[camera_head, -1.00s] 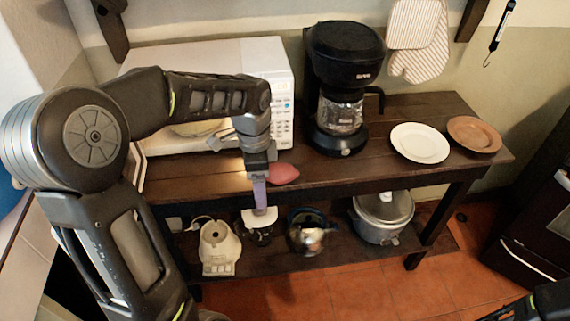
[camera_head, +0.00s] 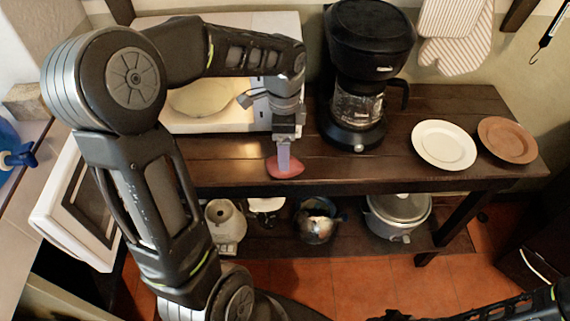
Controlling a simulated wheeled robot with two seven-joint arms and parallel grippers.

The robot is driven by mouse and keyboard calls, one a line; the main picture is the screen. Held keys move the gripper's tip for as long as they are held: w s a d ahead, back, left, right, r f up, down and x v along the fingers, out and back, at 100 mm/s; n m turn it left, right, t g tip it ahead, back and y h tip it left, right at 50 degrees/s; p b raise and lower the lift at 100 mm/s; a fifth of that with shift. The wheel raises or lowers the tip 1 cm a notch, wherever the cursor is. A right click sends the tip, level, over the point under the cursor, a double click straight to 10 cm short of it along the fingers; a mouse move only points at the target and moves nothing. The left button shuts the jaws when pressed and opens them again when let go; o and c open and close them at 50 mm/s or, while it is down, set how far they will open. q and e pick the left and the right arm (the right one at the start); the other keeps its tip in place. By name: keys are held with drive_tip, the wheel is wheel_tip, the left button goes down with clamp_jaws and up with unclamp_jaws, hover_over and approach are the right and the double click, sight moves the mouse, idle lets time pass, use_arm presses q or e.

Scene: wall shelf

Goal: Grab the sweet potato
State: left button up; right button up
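The sweet potato (camera_head: 271,168), reddish pink, lies on the dark wooden table near its front edge, in front of the microwave. My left gripper (camera_head: 284,168) points down at it from above. Its pale purple fingers overlap the middle of the sweet potato in the head view, which shows on both sides of them. The fingers are seen edge-on, so their gap is hidden, and I cannot tell whether they touch it. Part of my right arm shows along the bottom right edge; its gripper cannot be made out.
A white microwave (camera_head: 225,118) stands behind with its door (camera_head: 85,205) swung open and a plate (camera_head: 203,97) inside. A black coffee maker (camera_head: 372,45), white plate (camera_head: 443,144) and brown plate (camera_head: 508,140) stand to the right. A lower shelf holds a cooker (camera_head: 398,212) and other kitchenware.

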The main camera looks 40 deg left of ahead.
use_arm(q)
drive_tip(key=shift+f, duration=0.5)
drive_tip(key=shift+s, duration=0.1)
wheel_tip(320, 180, down, 5)
drive_tip(key=shift+s+d+f+p, duration=0.1)
drive_tip(key=shift+p, duration=0.5)
drive_tip(key=shift+c, duration=0.4)
drive_tip(key=c, duration=1.5)
